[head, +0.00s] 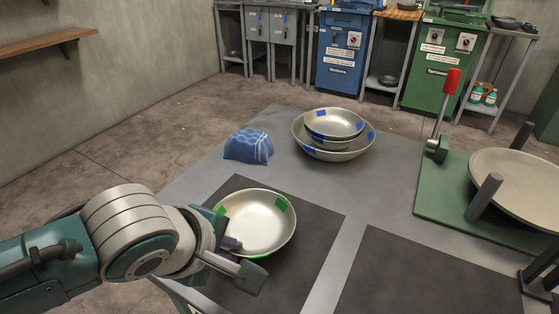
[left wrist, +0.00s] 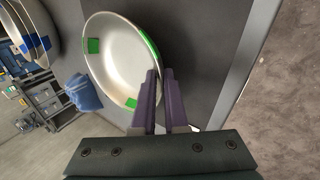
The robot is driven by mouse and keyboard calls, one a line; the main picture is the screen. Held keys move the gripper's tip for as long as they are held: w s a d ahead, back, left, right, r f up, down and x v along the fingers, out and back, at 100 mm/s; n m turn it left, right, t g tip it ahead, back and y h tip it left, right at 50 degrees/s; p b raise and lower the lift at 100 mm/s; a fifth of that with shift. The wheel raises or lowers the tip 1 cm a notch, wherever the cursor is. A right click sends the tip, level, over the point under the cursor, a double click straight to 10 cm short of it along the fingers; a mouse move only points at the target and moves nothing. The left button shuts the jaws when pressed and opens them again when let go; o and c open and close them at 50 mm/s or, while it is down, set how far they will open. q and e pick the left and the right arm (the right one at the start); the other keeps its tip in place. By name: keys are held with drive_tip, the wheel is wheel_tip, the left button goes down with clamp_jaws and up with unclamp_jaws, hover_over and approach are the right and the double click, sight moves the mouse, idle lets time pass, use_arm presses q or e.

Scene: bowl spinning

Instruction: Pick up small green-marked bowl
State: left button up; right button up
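The small green-marked bowl (head: 258,222) is a shallow metal bowl with green patches on its rim. It sits upright on the dark mat (head: 317,222), and also shows in the left wrist view (left wrist: 115,62). My left gripper (head: 243,258) is at its near left rim, with one finger over the inside and the other outside. In the left wrist view its purple fingers (left wrist: 161,90) are close together, with the rim running in at the tips. I cannot tell whether they press on it. My right gripper is not in view.
Stacked blue-marked bowls (head: 349,151) stand at the back of the table. A folded blue cloth (head: 249,145) lies left of them. A green board (head: 441,197) with a red-handled lever (head: 446,103) and a large pale dish (head: 520,178) is at right.

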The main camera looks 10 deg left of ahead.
use_arm(q)
clamp_jaws()
idle(1.0)
idle(0.4)
drive_tip(key=s+a+r+m+g+h+p, duration=0.1)
drive_tip(key=s+r+m+p, duration=0.3)
drive_tip(key=r+p, duration=1.2)
drive_tip(key=s+a+r+m+g+h+p, duration=0.2)
drive_tip(key=r+m+p, duration=0.4)
drive_tip(key=r+p, duration=1.1)
drive_tip(key=s+a+r+m+g+h+p, duration=0.1)
drive_tip(key=s+r+m+p, duration=0.4)
drive_tip(key=r+p, duration=1.1)
wheel_tip(320, 180, up, 28)
drive_tip(key=shift+s+a+r+m+g+h, duration=0.25)
drive_tip(key=shift+s+a+g+h, duration=0.2)
drive_tip(key=shift+g, duration=0.65)
